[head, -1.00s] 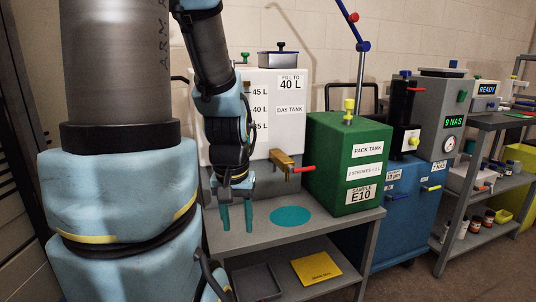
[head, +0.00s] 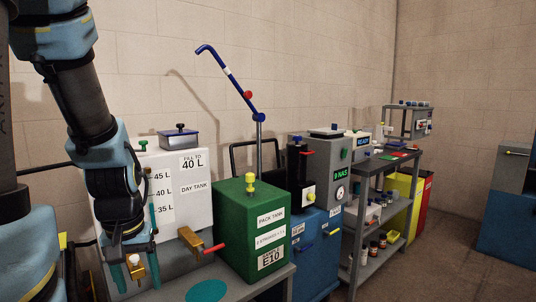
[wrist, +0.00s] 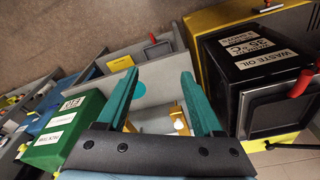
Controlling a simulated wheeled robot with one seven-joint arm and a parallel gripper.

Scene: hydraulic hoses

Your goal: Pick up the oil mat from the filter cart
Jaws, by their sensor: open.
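I cannot single out an oil mat for sure. A flat teal disc (head: 207,290) lies on the grey bench below the taps; it also shows between my fingers in the wrist view (wrist: 153,77). A blue cart (head: 318,252), which may be the filter cart, stands right of the green pack tank (head: 252,225). My gripper (head: 136,278) is open and empty in front of the white day tank (head: 185,185), left of the disc. Its fingers also show in the wrist view (wrist: 158,82).
Brass taps, one with a red lever (head: 214,248), stick out from the day tank close to my gripper. A black waste oil box (wrist: 255,75) is at the wrist view's right. A grey shelf rack (head: 372,225) with small bottles stands beyond the cart.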

